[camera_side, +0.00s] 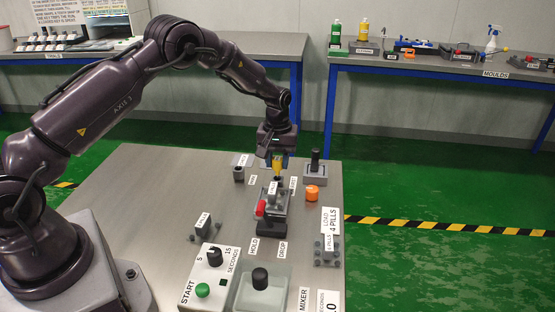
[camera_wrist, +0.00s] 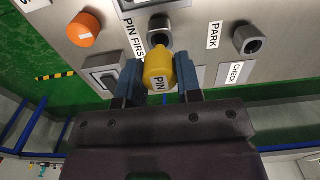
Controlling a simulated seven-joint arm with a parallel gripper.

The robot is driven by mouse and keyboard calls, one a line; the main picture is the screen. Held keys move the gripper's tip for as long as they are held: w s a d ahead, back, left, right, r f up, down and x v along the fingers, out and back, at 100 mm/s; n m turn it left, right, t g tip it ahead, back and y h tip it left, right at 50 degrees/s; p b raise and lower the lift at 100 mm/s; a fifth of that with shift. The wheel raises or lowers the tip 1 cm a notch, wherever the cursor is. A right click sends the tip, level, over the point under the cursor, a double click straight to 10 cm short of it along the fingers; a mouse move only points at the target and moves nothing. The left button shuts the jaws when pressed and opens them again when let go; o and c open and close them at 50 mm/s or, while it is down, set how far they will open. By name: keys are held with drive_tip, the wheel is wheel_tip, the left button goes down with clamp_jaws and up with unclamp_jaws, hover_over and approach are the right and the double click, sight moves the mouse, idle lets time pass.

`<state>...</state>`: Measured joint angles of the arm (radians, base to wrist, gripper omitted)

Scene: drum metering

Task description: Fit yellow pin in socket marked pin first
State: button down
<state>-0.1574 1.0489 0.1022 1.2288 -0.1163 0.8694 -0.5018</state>
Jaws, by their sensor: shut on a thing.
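The yellow pin (camera_wrist: 157,66), labelled PIN, is held between the two fingers of my gripper (camera_wrist: 158,82) in the wrist view. In the side view the yellow pin (camera_side: 278,163) points down below my gripper (camera_side: 277,166). The dark grey socket (camera_wrist: 160,28) beside the PIN FIRST label lies just beyond the pin's tip in the wrist view. The tip overlaps the near edge of this socket, and I cannot tell whether it has entered the hole. In the side view the socket is mostly hidden behind other parts.
The PARK socket (camera_wrist: 249,40) is open and empty, right of the pin in the wrist view. An orange cap (camera_side: 312,193) and a block with a black post (camera_side: 315,162) stand to the right. A red-handled fixture (camera_side: 272,208) stands in front.

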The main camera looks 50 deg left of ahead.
sight(278, 169)
drive_tip(key=shift+f, duration=1.65)
drive_tip(key=c, duration=0.7)
unclamp_jaws()
wheel_tip(278, 169, up, 13)
